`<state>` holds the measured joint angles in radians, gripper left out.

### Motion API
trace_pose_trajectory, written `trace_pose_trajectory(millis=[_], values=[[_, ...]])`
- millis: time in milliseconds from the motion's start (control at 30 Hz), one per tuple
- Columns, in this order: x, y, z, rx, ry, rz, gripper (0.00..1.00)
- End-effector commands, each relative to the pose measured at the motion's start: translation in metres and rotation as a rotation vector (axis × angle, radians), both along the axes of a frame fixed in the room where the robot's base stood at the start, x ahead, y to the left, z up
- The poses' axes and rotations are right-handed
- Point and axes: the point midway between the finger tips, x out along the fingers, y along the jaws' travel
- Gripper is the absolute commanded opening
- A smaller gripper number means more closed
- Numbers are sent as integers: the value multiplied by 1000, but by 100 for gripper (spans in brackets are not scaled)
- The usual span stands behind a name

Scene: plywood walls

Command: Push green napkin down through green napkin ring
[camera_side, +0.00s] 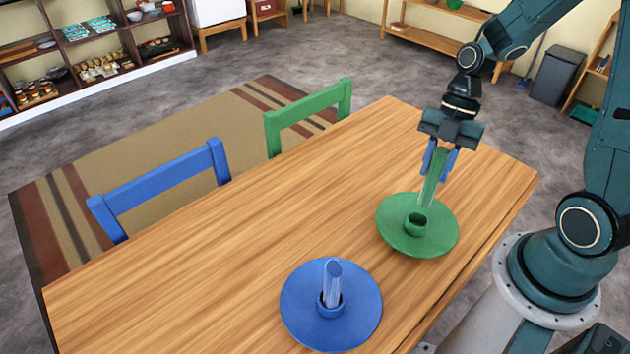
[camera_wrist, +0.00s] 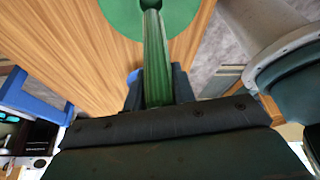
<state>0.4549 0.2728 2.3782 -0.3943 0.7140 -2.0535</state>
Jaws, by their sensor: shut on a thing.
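The green napkin (camera_side: 433,180) is a rolled, fluted piece, held nearly upright with a slight tilt. My gripper (camera_side: 440,163) is shut on it, with blue fingers on both sides. In the wrist view the napkin (camera_wrist: 157,60) runs from the fingers toward the green plate (camera_wrist: 180,14).
A blue plate (camera_side: 350,329) with a blue ring (camera_side: 330,304) and a blue napkin (camera_side: 333,272) upright in it sits at the table's front. A blue chair (camera_side: 165,180) and a green chair (camera_side: 310,108) stand at the left edge. The wooden table (camera_side: 220,250) is otherwise clear.

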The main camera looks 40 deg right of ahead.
Motion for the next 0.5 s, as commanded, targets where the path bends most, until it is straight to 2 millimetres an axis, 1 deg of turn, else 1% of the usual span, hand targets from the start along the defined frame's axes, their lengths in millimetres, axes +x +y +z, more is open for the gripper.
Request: trace_pose_trajectory(millis=[267,500], values=[[0,0,-6,2,2,-1,4],[0,0,-19,2,2,-1,4]])
